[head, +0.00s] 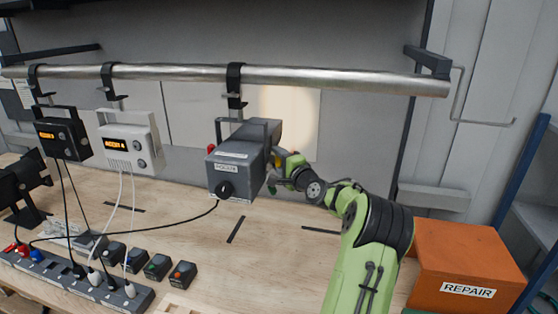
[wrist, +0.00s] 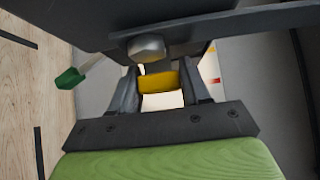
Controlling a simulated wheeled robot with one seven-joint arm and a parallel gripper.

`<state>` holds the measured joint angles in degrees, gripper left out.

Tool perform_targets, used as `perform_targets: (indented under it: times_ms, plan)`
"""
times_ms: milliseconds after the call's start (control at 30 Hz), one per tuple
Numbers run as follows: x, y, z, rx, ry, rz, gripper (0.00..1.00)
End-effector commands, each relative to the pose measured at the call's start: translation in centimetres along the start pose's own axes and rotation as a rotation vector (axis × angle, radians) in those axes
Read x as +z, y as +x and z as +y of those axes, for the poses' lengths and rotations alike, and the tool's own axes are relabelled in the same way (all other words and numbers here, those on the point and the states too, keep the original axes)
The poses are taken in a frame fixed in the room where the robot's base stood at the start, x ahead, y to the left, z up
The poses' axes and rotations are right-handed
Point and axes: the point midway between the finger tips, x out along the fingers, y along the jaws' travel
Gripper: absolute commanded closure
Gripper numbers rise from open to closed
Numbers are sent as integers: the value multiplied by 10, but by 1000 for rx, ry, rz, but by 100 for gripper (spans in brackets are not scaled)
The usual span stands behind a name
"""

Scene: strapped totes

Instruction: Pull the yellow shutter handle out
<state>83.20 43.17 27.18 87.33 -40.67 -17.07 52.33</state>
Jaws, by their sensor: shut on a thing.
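The yellow shutter handle (wrist: 158,82) shows between the two fingers of my gripper (wrist: 162,92) in the wrist view. The gripper is shut on it. In the head view a small bit of the yellow handle (head: 277,160) shows at the right side of a grey box lamp (head: 232,160), with my gripper (head: 277,168) against that side. The lamp hangs from a metal pipe by a black clamp. It has a black knob on its front and a red part at its left. My fingers hide most of the handle in the head view.
A metal pipe (head: 330,77) runs above the wooden bench (head: 200,260). A black lamp (head: 62,138) and a white lamp (head: 132,142) hang at the left. Cables lead to a power strip (head: 75,275). An orange REPAIR box (head: 465,255) stands right of my arm.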

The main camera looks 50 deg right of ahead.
Motion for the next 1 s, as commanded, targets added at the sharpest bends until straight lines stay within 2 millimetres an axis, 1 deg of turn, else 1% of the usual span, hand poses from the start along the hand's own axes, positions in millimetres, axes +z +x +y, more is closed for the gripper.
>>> perform_targets:
  times_ms: [167,333,400,633,667,700,800,1000]
  plan:
    - [-4,-4,1,1,0,1,100]
    - [-23,-22,2,1,-1,4,100]
    - [-27,-26,1,1,-1,1,100]
    - [-28,-27,1,3,-1,3,100]
    - [-28,-27,1,3,-1,3,52]
    - [-28,-27,1,3,-1,3,46]
    - [-28,-27,1,2,0,2,32]
    - [-27,-27,0,1,0,1,32]
